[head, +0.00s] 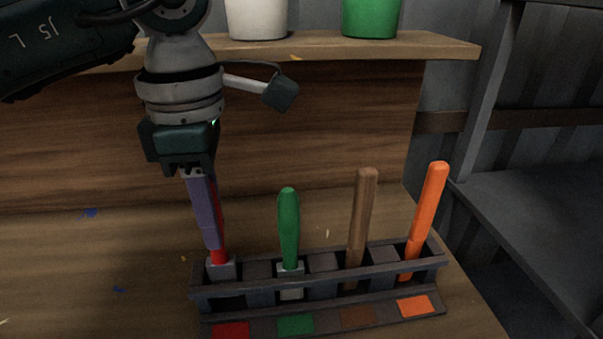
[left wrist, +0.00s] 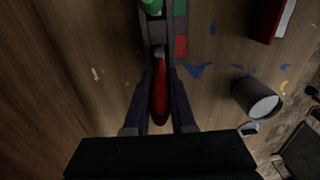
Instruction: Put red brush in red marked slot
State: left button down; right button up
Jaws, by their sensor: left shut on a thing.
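The red brush (head: 219,243) stands nearly upright, handle up, at the leftmost slot of the dark rack (head: 330,282). Its grey metal collar is at the slot's top edge, behind the red mark (head: 231,329); I cannot tell how deep its lower end sits. My left gripper (head: 213,246) is shut on the red handle from above. In the left wrist view the red brush (left wrist: 159,98) lies between the two fingers (left wrist: 160,82), and its far end meets the rack beside the red mark (left wrist: 181,46). My right gripper is not in view.
A green brush (head: 288,228), a brown handle (head: 361,215) and an orange handle (head: 428,210) stand in the other slots. White (head: 257,18) and green (head: 371,17) pots stand on the shelf (head: 440,46) behind. A grey can (left wrist: 250,95) lies on the wooden table.

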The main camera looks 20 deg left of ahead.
pick_arm(q)
jog(key=shift+f, duration=1.05)
jog(key=shift+f, duration=0.2)
jog(key=c, duration=0.8)
grip_release()
jog(key=shift+o, duration=0.2)
jog(key=shift+r, duration=0.15)
notch_tip(320, 180, up, 12)
jog(key=shift+r, duration=0.1)
